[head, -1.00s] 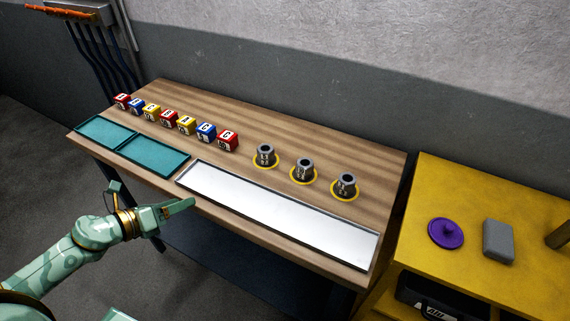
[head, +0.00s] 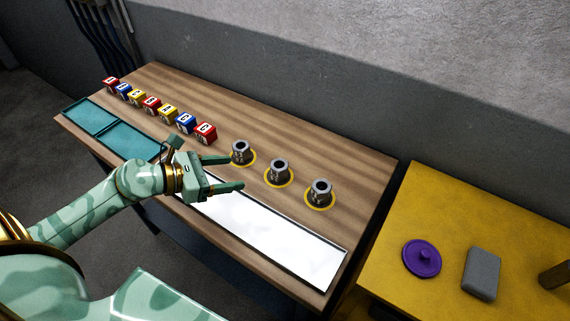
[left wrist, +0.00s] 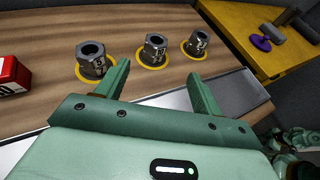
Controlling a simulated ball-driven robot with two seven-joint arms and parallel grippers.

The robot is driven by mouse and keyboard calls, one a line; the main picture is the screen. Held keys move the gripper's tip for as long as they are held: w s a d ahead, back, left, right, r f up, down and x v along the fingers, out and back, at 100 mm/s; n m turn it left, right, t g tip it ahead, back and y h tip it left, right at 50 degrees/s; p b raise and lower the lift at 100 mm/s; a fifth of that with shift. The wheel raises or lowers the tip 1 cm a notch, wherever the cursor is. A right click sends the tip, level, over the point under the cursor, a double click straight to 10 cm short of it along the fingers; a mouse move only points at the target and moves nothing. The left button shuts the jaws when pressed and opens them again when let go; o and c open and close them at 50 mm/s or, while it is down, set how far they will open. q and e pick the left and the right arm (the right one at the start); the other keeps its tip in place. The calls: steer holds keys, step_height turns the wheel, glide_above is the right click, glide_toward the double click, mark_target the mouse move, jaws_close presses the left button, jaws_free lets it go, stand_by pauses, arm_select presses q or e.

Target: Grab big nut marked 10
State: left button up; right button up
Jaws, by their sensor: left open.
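Three grey metal nuts stand in a row on the wooden table, each on a yellow ring: a left nut (head: 240,152), a middle nut (head: 278,170) and a right nut (head: 321,192). The left wrist view shows the left nut (left wrist: 91,60), middle nut (left wrist: 155,47) and right nut (left wrist: 197,43) with marks on their sides. The marks are too small to read surely, so I cannot tell which is 10. My left gripper (head: 237,172) is open and empty, short of the left and middle nuts. In the left wrist view its fingers (left wrist: 160,70) point toward the middle nut.
A white tray (head: 290,248) lies along the table's front edge, partly below my left gripper. Lettered cubes (head: 151,105) stand in a row at left, behind a teal tray (head: 128,140). A yellow cabinet (head: 440,200) at right bears a purple lid (head: 422,258) and grey block (head: 481,273).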

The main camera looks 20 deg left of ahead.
arm_select(q)
glide_toward(272, 167)
steer(key=x, duration=0.4)
steer(key=shift+d+r, duration=0.1)
steer(key=shift+d, duration=0.25)
steer(key=shift+w+d+f, duration=0.25)
steer(key=shift+w, duration=0.2)
steer(key=x, duration=0.2)
steer(key=b+x, duration=0.1)
steer(key=x, duration=0.1)
steer(key=shift+w+a+f, duration=0.1)
steer(key=shift+a+f, duration=0.05)
steer(key=shift+a, duration=0.1)
steer(key=shift+w+d+f, duration=0.15)
steer(key=shift+w+d, duration=0.1)
steer(key=shift+w, duration=0.05)
steer(key=shift+c, duration=0.6)
steer(key=c, duration=1.1)
arm_select(e)
steer(key=shift+s+a+f, duration=0.3)
steer(key=shift+a+f, duration=0.05)
steer(key=shift+f, duration=0.2)
